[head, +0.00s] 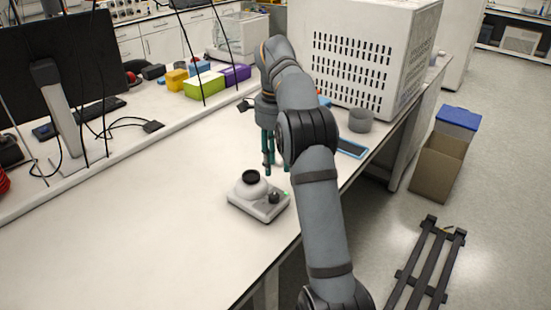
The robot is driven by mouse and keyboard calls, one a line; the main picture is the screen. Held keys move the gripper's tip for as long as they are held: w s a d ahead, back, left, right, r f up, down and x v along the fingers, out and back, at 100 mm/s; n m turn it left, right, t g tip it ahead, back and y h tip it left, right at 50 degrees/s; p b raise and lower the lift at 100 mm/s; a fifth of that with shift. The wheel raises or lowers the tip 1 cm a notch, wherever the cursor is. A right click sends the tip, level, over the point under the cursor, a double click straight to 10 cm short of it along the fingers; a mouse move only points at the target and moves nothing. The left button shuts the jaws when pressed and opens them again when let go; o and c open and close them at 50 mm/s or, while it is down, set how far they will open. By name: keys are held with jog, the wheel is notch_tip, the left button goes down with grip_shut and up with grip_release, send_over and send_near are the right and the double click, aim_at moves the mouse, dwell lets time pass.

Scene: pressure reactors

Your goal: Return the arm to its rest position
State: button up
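My arm reaches from the bottom of the head view up over the bench, bent at its joints. My gripper (268,168) points down above the white bench top, just behind a small white device with a round dark-topped bowl (253,188). The fingers are teal and partly hidden by my own arm links. I see nothing held between them, but their gap is too small to judge.
A large white vented cabinet (372,55) stands behind my arm, with a grey cup (360,120) and a blue-edged flat item (351,148) near it. Coloured boxes (205,86) and a monitor (60,75) are at left. The front bench area is clear.

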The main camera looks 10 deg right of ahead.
aim_at(275, 195)
jog(key=shift+r, duration=0.55)
jog(key=shift+f, duration=0.15)
notch_tip(275, 195, down, 12)
jog(key=shift+a+r, duration=0.1)
jog(key=shift+a, duration=0.05)
dwell(0.4)
